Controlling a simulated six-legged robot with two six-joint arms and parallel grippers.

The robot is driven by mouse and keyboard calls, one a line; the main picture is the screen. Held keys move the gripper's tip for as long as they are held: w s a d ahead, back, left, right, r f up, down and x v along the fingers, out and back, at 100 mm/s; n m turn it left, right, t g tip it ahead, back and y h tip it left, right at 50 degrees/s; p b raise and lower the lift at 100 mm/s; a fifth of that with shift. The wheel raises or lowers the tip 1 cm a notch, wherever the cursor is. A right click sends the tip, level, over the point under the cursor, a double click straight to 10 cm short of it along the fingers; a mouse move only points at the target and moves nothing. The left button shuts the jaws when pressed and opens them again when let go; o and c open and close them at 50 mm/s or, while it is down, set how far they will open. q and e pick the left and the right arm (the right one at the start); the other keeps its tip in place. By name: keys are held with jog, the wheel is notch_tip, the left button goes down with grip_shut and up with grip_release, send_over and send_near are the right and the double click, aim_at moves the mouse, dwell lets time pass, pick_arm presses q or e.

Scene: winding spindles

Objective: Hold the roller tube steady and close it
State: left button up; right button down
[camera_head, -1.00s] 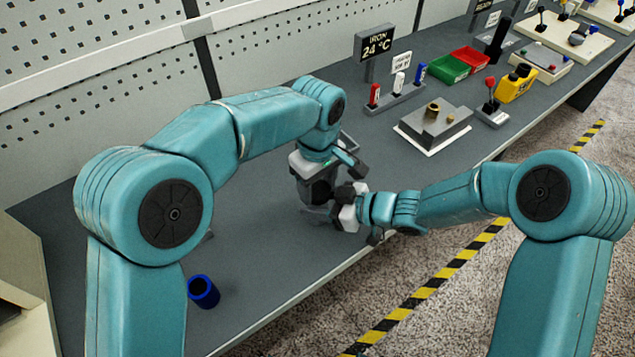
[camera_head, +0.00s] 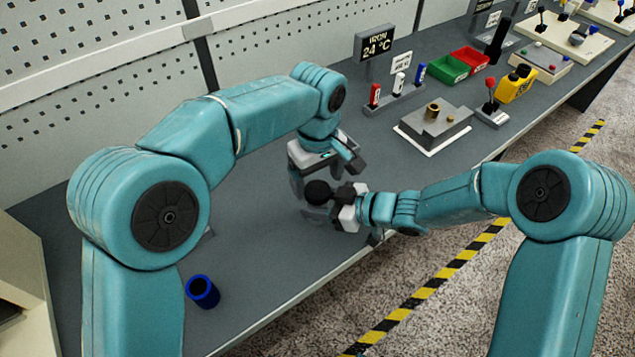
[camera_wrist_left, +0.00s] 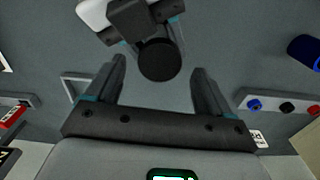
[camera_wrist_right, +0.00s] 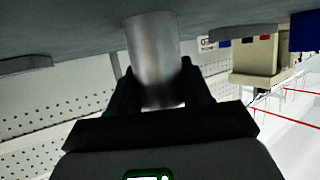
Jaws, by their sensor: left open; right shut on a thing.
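The roller tube is a plain grey metal cylinder (camera_wrist_right: 153,45) in the right wrist view. My right gripper (camera_wrist_right: 158,75) is shut on it and holds it upright near the table's front edge. A round black top (camera_wrist_left: 158,60) shows on it in the left wrist view, and it also shows in the head view (camera_head: 318,192). I cannot tell how tightly that top sits. My left gripper (camera_wrist_left: 158,68) is open and empty just above the black top, fingers apart on either side. In the head view the grippers largely hide the tube.
A blue hollow cylinder (camera_head: 203,291) stands at the near left of the table. A stand with red, white and blue pieces (camera_head: 398,95), a grey block with a brass fitting (camera_head: 433,125) and red and green bins (camera_head: 470,58) stand farther right.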

pick_arm(q)
jog(key=shift+r, duration=1.1)
pick_arm(e)
jog(key=shift+s+f, duration=0.1)
jog(key=shift+f, duration=0.1)
pick_arm(q)
jog(key=shift+r, duration=0.1)
jog(key=shift+c, duration=1.3)
jog(key=shift+r+n, duration=0.4)
jog(key=shift+r, duration=1.1)
jog(key=shift+f, duration=4.05)
jog(key=shift+c, duration=0.3)
